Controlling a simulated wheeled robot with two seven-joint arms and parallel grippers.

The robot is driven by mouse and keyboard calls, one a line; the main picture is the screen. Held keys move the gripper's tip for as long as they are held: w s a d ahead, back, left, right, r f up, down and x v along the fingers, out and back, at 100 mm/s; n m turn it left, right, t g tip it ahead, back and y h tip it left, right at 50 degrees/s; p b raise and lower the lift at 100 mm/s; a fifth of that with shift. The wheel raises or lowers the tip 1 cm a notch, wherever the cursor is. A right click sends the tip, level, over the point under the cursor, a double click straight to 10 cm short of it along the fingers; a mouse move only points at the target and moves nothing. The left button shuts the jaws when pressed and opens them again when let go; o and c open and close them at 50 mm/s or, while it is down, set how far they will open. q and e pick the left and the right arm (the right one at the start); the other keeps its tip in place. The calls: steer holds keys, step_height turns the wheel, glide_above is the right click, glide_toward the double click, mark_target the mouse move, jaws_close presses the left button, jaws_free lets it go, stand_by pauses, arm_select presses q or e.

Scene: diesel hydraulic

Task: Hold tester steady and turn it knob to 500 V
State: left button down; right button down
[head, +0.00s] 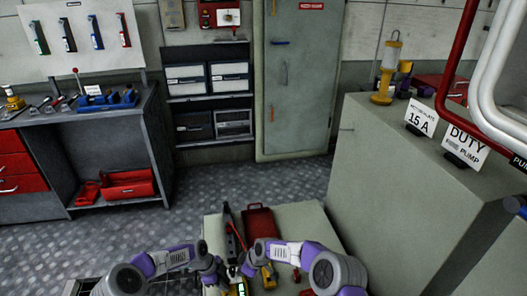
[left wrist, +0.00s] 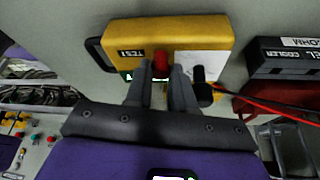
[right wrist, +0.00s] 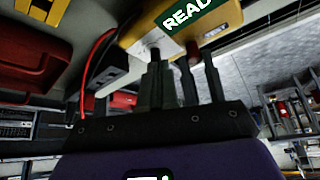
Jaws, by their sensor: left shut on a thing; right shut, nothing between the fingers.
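The yellow tester (left wrist: 195,30) carries a TEST label in the left wrist view. It also shows in the right wrist view (right wrist: 225,14), with a green READ panel. My left gripper (left wrist: 161,76) is shut on the tester's red knob (left wrist: 160,62), one finger on each side. A black knob (left wrist: 203,92) stands beside it; in the right wrist view it shows (right wrist: 153,52) at the tip of my right gripper (right wrist: 156,66), which is shut with nothing held. Contact there is unclear. No 500 V mark is readable.
A red cable (right wrist: 90,60) runs near the tester. A dark red case (head: 260,223) lies on the same grey top (head: 305,221). A large grey cabinet (head: 385,170) stands at the right, and a tool bench (head: 60,118) at the left.

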step_height(320, 180, up, 5)
steer(key=shift+r, duration=0.1)
stand_by(0.3)
arm_select(q)
steer(key=c, duration=0.9)
jaws_free()
steer(key=shift+r, duration=0.1)
